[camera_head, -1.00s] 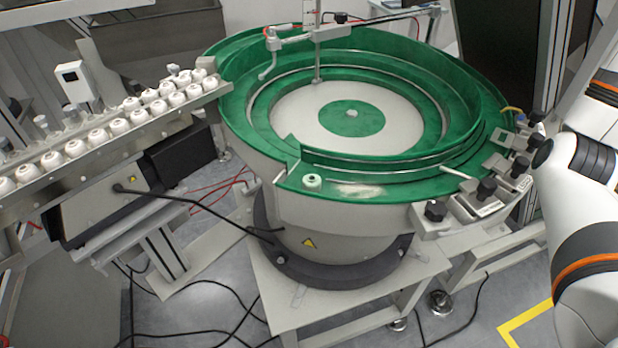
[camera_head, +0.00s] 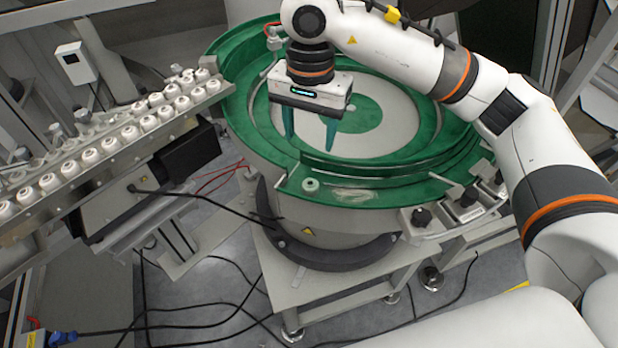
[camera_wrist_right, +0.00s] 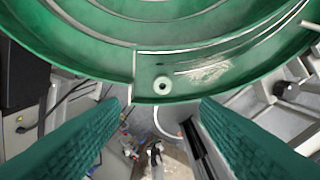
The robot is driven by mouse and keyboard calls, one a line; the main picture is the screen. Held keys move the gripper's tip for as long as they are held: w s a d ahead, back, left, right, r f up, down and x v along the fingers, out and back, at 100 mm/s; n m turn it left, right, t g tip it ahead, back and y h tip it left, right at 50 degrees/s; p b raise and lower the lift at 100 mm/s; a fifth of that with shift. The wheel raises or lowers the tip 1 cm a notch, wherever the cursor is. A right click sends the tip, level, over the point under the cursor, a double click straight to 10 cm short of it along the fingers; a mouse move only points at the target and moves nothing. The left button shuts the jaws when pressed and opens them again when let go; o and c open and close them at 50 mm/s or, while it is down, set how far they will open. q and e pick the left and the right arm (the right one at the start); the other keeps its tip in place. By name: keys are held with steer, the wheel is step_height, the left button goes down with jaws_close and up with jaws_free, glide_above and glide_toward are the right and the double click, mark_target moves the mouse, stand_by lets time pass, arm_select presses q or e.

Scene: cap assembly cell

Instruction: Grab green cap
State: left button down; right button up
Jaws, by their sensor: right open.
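A small pale green cap (camera_head: 311,185) sits on the green front ledge of the round bowl feeder (camera_head: 420,192). In the right wrist view the cap (camera_wrist_right: 162,85) shows a dark centre hole and lies above the gap between the fingers, apart from them. My right gripper (camera_head: 309,140) is open and empty, with its green fingers pointing down over the bowl, behind the cap. In the right wrist view its two textured fingers (camera_wrist_right: 163,118) are spread wide. My left gripper is not in view.
An inclined metal rail (camera_head: 165,137) at the left carries rows of white caps (camera_head: 131,133). Black knobs on brackets (camera_head: 421,217) line the bowl's right front edge. A thin bar (camera_head: 447,179) crosses the rim there. Cables lie on the floor.

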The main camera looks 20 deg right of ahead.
steer(key=p, duration=0.2)
glide_above(310, 183)
steer(key=f, duration=0.6)
steer(key=shift+w+d+f, duration=0.1)
steer(key=shift+w, duration=0.15)
steer(key=f+p, duration=0.2)
steer(key=f, duration=0.1)
steer(key=f+p, duration=0.1)
steer(key=shift+s+f, duration=0.25)
steer(key=shift+f, duration=0.5)
steer(key=shift+c, duration=0.2)
steer(key=c, duration=0.8)
